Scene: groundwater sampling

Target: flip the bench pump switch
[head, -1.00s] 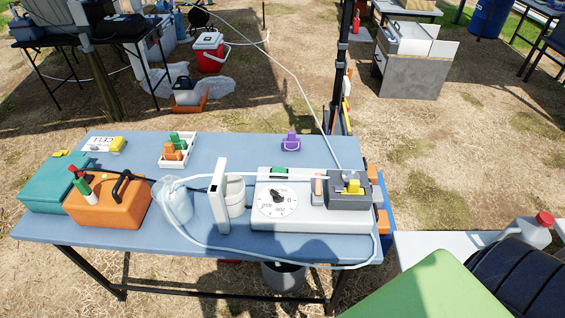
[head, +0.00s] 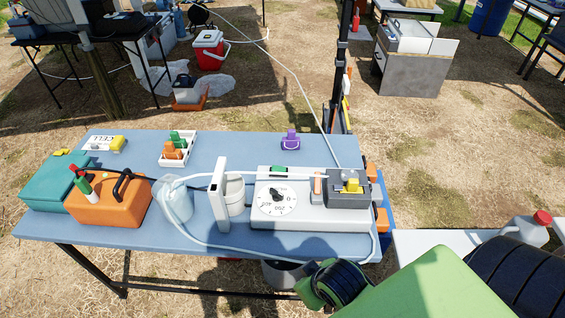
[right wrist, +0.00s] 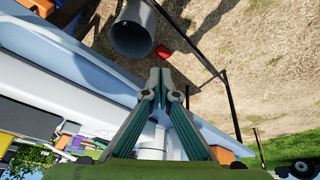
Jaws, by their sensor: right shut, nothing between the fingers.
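The bench pump (head: 310,216) is a white box with a round dial (head: 276,198) on the blue table. A green switch-like piece (head: 278,170) sits at its back edge. A grey pump head (head: 349,196) with a yellow part is at its right end, with a white tube. My right arm enters the head view at lower right, its wrist in front of the table's front edge; its fingertips are hidden there. In the right wrist view my right gripper (right wrist: 160,76) is shut and empty, beside the table edge. My left gripper is out of view.
The blue table (head: 140,229) also holds an orange case (head: 100,208), a teal case (head: 45,185), a white bottle (head: 177,200), a white stand (head: 218,195) and a small rack (head: 178,150). A grey bucket (right wrist: 133,32) stands below the front edge.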

